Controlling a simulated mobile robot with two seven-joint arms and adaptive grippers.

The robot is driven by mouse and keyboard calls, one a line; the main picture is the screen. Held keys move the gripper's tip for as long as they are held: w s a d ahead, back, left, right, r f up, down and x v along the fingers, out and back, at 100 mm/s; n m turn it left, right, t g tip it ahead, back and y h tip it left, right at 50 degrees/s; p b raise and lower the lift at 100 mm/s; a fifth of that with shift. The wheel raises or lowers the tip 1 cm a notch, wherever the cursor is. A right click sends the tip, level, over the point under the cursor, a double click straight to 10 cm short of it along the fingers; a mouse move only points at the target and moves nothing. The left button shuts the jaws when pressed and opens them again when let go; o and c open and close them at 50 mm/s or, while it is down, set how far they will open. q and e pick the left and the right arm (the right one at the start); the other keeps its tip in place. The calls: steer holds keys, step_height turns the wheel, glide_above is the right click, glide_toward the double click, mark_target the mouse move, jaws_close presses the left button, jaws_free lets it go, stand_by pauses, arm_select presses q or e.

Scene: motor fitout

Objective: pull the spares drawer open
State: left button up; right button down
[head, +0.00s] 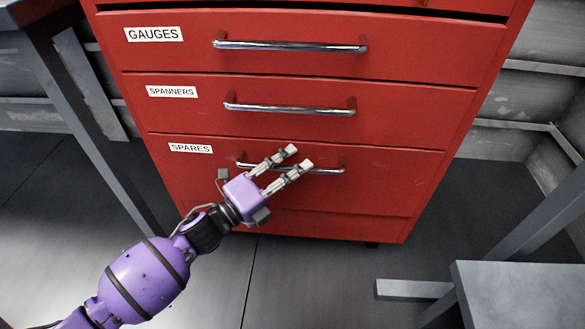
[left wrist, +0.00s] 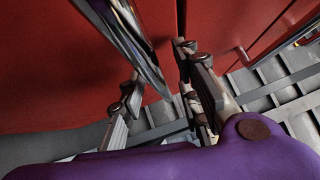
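The spares drawer (head: 390,175) is the lowest labelled drawer of a red cabinet. Its front looks flush with the drawer above, so it appears shut. Its chrome bar handle (head: 328,170) runs sideways, partly hidden behind my fingers. My left gripper (head: 298,158) is open at the handle, its two fingers apart and pointing up and right across it. In the left wrist view the handle (left wrist: 132,40) shows large and close, reaching toward the gap between the fingers (left wrist: 165,95). I cannot tell whether they touch it. My right gripper is out of view.
The spanners drawer (head: 400,115) and gauges drawer (head: 430,52) sit above, each with a bar handle. A grey table leg (head: 85,120) stands at left. A grey metal piece (head: 520,290) stands at lower right. Grey floor lies open before the cabinet.

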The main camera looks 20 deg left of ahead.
arm_select(q)
steer(key=shift+c, duration=0.5)
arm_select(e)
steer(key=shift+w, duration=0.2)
arm_select(q)
jaws_close()
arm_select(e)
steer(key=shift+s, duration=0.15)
